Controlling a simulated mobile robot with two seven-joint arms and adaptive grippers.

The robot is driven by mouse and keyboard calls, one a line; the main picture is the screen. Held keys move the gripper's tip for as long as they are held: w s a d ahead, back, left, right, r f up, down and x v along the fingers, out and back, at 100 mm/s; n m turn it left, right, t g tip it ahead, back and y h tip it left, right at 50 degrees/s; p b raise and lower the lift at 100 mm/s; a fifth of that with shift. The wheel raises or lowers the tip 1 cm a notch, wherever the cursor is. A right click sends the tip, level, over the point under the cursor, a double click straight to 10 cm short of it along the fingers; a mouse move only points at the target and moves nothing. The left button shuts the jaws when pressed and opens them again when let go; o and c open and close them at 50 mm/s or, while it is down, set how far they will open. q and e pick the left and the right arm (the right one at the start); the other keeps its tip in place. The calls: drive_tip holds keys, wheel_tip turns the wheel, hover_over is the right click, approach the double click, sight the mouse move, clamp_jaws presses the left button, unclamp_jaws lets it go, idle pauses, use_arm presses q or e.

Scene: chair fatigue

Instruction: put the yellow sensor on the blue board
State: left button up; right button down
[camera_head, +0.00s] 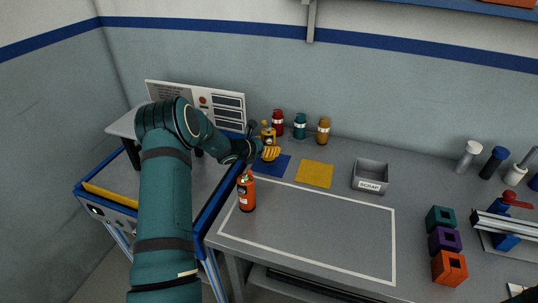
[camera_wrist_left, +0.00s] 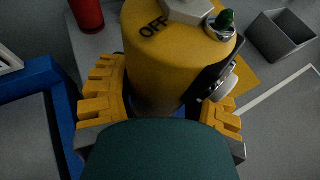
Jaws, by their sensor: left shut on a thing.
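The yellow sensor (camera_head: 267,132) is upright in my left gripper (camera_head: 269,152), above or at the back of the blue board (camera_head: 276,168). In the left wrist view the sensor is a yellow cylinder (camera_wrist_left: 155,70) marked OFF, with a grey top and a green-tipped knob. The yellow fingers of my left gripper (camera_wrist_left: 160,108) are shut on it from both sides. The sensor's base is hidden, so I cannot tell whether it touches the board.
A yellow board (camera_head: 314,174) lies right of the blue one. Red (camera_head: 277,122), teal (camera_head: 299,126) and orange (camera_head: 323,130) canisters stand behind. A grey scrap bin (camera_head: 370,176) is further right. An orange extinguisher-like bottle (camera_head: 246,193) stands in front. The outlined table area (camera_head: 320,225) is mostly clear.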

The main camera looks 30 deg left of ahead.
use_arm(q)
wheel_tip(320, 180, down, 3)
drive_tip(key=shift+f, duration=0.2)
drive_tip(key=shift+r, duration=0.1)
drive_tip(key=shift+b, duration=0.35)
drive_tip(key=o, duration=1.3)
drive_tip(key=shift+f, duration=0.2)
drive_tip(key=shift+c, duration=0.2)
drive_tip(key=shift+r, duration=0.1)
drive_tip(key=shift+r, duration=0.15)
drive_tip(key=p+v, duration=0.1)
drive_tip(key=v, duration=1.1)
